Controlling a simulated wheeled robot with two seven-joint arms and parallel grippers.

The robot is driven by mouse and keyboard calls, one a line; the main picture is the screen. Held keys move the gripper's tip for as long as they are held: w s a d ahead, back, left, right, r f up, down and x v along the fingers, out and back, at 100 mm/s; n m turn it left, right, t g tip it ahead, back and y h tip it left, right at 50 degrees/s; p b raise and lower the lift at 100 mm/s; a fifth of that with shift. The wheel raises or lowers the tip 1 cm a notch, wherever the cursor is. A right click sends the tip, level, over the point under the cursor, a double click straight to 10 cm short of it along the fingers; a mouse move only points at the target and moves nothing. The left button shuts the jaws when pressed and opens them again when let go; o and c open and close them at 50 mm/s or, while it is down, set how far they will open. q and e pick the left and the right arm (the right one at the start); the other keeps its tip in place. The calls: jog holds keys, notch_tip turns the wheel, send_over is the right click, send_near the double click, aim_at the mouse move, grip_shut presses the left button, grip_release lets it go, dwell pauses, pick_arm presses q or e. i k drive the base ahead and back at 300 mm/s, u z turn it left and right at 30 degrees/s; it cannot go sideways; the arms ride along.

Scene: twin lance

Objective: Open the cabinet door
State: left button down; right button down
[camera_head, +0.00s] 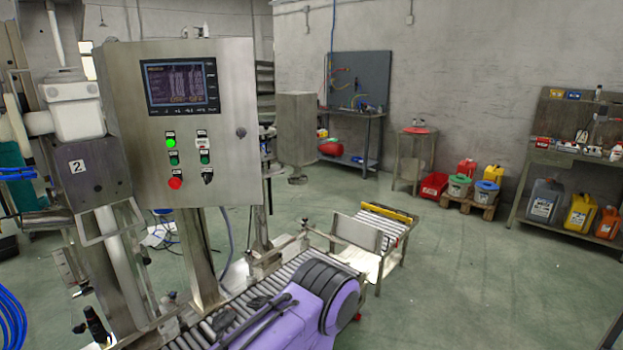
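The cabinet (222,185) is a grey metal box on posts at the left centre. Its front door looks shut. The door carries a dark display (182,84) with orange and white text, a lit green button (171,143), a red button (175,183) and other small switches. A small dark round lock or knob (241,132) sits near the door's right edge.
A purple part with a black ribbed round end (323,287) fills the bottom centre, over the roller conveyor (229,303). A machine labelled 2 (98,178) stands close left of the cabinet. A small roller stand (374,240) is beyond the conveyor. Open floor (470,270) lies right.

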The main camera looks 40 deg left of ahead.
aim_at(234, 165)
jog(key=z, duration=0.15)
jog(key=i, duration=1.25)
jog(key=u, duration=0.35)
jog(key=i, duration=1.05)
jog(key=u, duration=1.5)
jog(key=i, duration=0.9)
jog(key=u, duration=0.9)
